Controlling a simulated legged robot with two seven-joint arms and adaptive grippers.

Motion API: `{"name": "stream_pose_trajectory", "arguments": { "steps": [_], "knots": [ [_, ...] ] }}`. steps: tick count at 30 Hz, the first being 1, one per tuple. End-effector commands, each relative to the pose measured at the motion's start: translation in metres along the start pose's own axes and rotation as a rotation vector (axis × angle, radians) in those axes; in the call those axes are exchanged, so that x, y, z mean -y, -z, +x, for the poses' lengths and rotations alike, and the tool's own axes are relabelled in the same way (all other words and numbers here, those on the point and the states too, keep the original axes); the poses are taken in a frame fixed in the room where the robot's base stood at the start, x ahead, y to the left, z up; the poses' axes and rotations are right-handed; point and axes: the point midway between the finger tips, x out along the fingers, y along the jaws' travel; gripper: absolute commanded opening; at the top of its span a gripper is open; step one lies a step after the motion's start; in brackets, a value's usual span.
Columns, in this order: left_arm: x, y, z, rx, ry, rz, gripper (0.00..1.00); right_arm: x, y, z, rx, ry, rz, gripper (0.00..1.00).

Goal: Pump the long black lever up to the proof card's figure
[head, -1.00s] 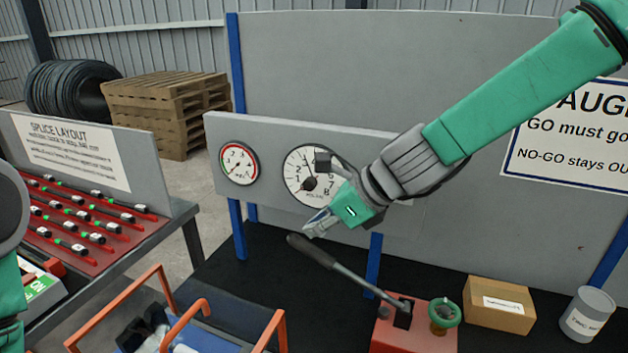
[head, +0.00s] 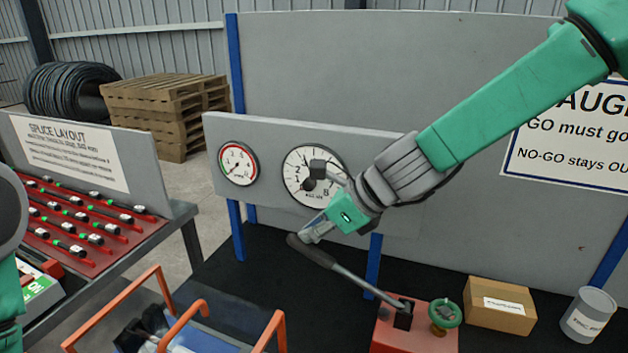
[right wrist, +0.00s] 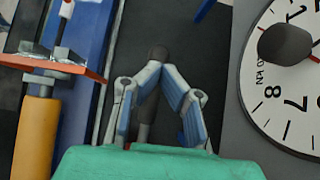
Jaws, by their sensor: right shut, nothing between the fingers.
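The long black lever (head: 335,268) slopes up to the left from the red pump base (head: 390,336). My right gripper (head: 303,238) is shut and empty, its tips at the lever's grip end. In the right wrist view the fingers (right wrist: 158,68) come together over the dark lever (right wrist: 147,105), which shows between and behind them; I cannot tell whether they touch it. The large white gauge (head: 297,190) is behind my wrist, partly covered; its needle reading is not clear. It also shows in the right wrist view (right wrist: 262,105). I see no readable proof card. My left gripper is out of view.
A small red-and-green gauge (head: 238,164) sits left on the grey panel. A green valve knob (head: 446,313) is beside the lever's pivot. A cardboard box (head: 500,305) and a grey can (head: 587,315) stand right. An orange-railed cart (head: 165,310) is front left.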

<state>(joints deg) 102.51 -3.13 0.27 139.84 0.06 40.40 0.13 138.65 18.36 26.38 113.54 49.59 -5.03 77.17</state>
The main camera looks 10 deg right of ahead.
Motion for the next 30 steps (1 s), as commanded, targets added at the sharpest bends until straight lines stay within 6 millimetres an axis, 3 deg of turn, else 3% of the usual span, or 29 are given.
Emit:
{"name": "stream_pose_trajectory", "arguments": {
  "steps": [30],
  "knots": [
    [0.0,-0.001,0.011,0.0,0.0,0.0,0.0,0.0,0.011,0.027,0.0,0.0,0.0,0.0]
  ]
}}
